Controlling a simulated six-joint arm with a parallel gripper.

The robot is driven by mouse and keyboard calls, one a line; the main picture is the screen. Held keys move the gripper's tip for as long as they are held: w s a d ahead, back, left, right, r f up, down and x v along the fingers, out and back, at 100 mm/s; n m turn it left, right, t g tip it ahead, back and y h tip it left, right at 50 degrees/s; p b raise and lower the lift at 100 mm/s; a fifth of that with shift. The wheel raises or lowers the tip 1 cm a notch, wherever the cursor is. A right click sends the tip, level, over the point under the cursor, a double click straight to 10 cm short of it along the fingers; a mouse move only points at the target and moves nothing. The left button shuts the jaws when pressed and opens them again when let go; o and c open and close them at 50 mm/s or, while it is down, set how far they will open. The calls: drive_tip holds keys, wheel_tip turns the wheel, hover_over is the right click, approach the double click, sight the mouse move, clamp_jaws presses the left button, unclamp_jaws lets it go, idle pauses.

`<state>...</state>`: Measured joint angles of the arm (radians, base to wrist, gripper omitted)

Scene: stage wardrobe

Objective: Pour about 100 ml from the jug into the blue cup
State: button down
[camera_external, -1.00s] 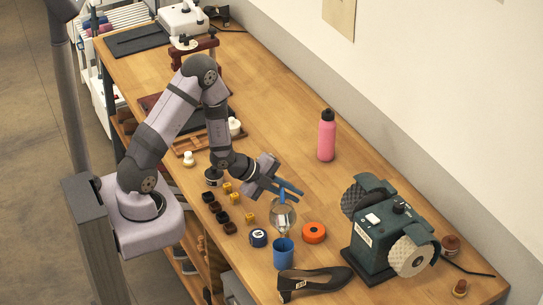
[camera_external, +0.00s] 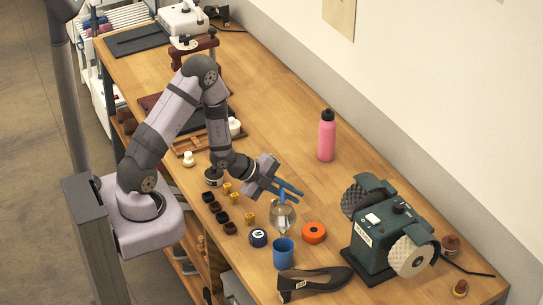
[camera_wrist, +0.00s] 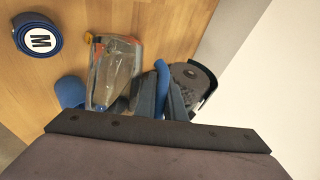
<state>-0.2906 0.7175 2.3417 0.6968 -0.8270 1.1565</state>
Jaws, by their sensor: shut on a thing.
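The clear jug (camera_external: 284,217) hangs from my gripper (camera_external: 288,191), whose blue fingers are shut on it. The jug is held above the blue cup (camera_external: 283,254) and looks tilted, though its exact angle is hard to read. In the wrist view the see-through jug (camera_wrist: 112,75) lies just left of the blue fingers, with the blue cup (camera_wrist: 70,92) partly showing beyond it. The cup stands upright on the bench. The liquid level in the jug and in the cup cannot be made out.
A black shoe (camera_external: 315,281) lies close right of the cup. An orange roll (camera_external: 314,233) and a blue roll marked M (camera_external: 258,238) are near it. A green grinder (camera_external: 380,235) stands further right. A pink bottle (camera_external: 326,136) is behind; the bench around it is clear.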

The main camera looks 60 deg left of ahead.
drive_tip(key=shift+w+a+f+n+h+p, duration=0.15)
drive_tip(key=shift+a+f+n+h+p, duration=0.15)
drive_tip(key=shift+a+h+p, duration=0.15)
drive_tip(key=shift+w+a+n+g+h+p, duration=0.2)
drive_tip(key=shift+a+n+g+h+p, duration=0.1)
drive_tip(key=shift+p, duration=0.3)
drive_tip(key=shift+w+f, duration=0.1)
drive_tip(key=shift+f, duration=0.15)
drive_tip(key=shift+h, duration=0.25)
drive_tip(key=shift+w+a+f+n+g+h, duration=0.15)
drive_tip(key=shift+w+a+n+g+h, duration=0.2)
drive_tip(key=shift+a+n+h, duration=0.35)
drive_tip(key=shift+a, duration=0.1)
idle(0.9)
